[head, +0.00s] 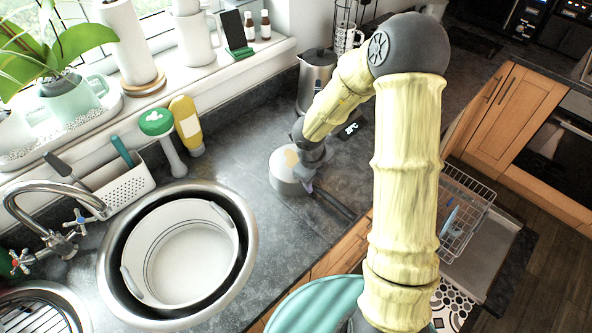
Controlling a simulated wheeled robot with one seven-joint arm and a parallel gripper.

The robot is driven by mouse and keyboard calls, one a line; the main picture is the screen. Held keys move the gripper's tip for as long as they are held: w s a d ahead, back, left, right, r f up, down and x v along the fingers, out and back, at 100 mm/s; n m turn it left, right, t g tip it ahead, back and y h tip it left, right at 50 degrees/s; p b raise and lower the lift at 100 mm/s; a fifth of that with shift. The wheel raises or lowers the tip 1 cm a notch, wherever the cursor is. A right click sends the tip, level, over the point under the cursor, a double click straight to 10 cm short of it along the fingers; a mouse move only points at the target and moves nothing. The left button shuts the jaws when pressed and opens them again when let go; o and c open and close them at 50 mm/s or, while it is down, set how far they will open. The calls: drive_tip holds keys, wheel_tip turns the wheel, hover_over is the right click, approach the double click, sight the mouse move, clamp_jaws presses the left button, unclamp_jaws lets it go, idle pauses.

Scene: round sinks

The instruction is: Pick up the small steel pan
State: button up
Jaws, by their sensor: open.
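The small steel pan (283,182) stands on the dark grey counter, right of the round sink. Its dark handle (334,203) points toward the counter's front edge. My gripper (302,178) is at the right side of the pan, close to where the handle joins it. It is open. The fingertips are small and partly hidden, so I cannot tell whether they touch the pan or straddle the handle.
A steel kettle (316,75) stands behind my arm. A white tub (185,255) sits in the round sink (112,278) at left. A yellow bottle (186,125) and a green-topped brush (158,124) stand near the sill. Clear counter (240,150) lies left of the pan.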

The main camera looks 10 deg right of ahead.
sight(317, 188)
drive_tip(key=f, duration=0.5)
drive_tip(key=shift+w+d+b, duration=0.15)
drive_tip(key=shift+d+b, duration=0.15)
drive_tip(key=shift+b, duration=0.05)
clamp_jaws()
